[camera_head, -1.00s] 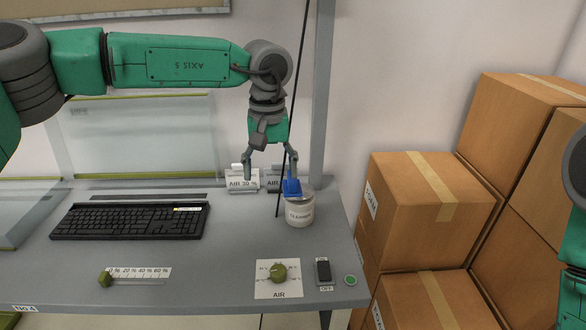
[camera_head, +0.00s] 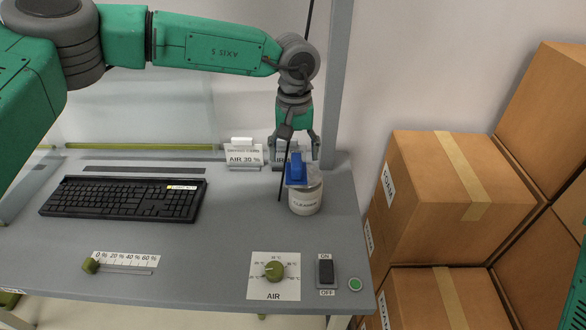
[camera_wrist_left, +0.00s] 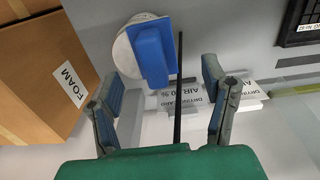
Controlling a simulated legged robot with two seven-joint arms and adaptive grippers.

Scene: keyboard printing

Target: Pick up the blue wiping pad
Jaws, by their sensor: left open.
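The blue wiping pad (camera_head: 296,170), with a raised blue grip block, lies on top of the white jar labelled CLEANER (camera_head: 305,203) at the right of the desk. In the left wrist view the pad (camera_wrist_left: 150,52) shows beyond my fingertips, over the round jar top (camera_wrist_left: 122,58). My left gripper (camera_head: 297,152) is open and empty, just behind the pad in the head view. In the left wrist view its fingers (camera_wrist_left: 161,88) are spread wide, apart from the pad. My right gripper is not in view; only part of my right arm shows at the right edge.
A thin dark rod (camera_head: 287,165) stands close to the jar and gripper. AIR signs (camera_head: 243,155) stand behind. A black keyboard (camera_head: 123,198) is left; a slider, green knob (camera_head: 274,271) and switch (camera_head: 326,271) are in front. Cardboard boxes (camera_head: 440,190) stand right of the desk.

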